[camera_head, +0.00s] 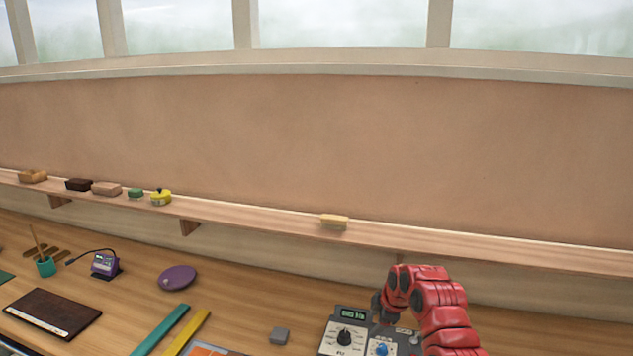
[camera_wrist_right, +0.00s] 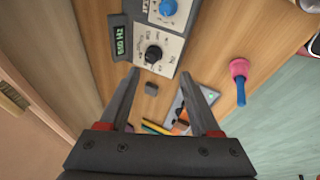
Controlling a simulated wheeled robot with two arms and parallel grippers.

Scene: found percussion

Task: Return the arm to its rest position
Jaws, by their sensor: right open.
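My right arm (camera_head: 440,315) is red and reaches in at the lower right of the head view. Its dark gripper (camera_head: 384,308) is above the grey device with a display and knobs (camera_head: 343,330), partly hidden by the arm. In the right wrist view the gripper (camera_wrist_right: 160,74) has its two fingers spread, with nothing held between them. The device (camera_wrist_right: 164,40) lies beyond the fingertips, with a black knob, a blue knob and a green display reading 650 Hz. My left gripper is not in view.
A small grey block (camera_head: 279,335) sits left of the device. A purple disc (camera_head: 178,278), dark book (camera_head: 52,313), and teal and yellow strips (camera_head: 163,330) lie farther left. A narrow shelf (camera_head: 270,220) with small blocks runs behind. A pink-and-blue bell-like object (camera_wrist_right: 239,72) shows in the wrist view.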

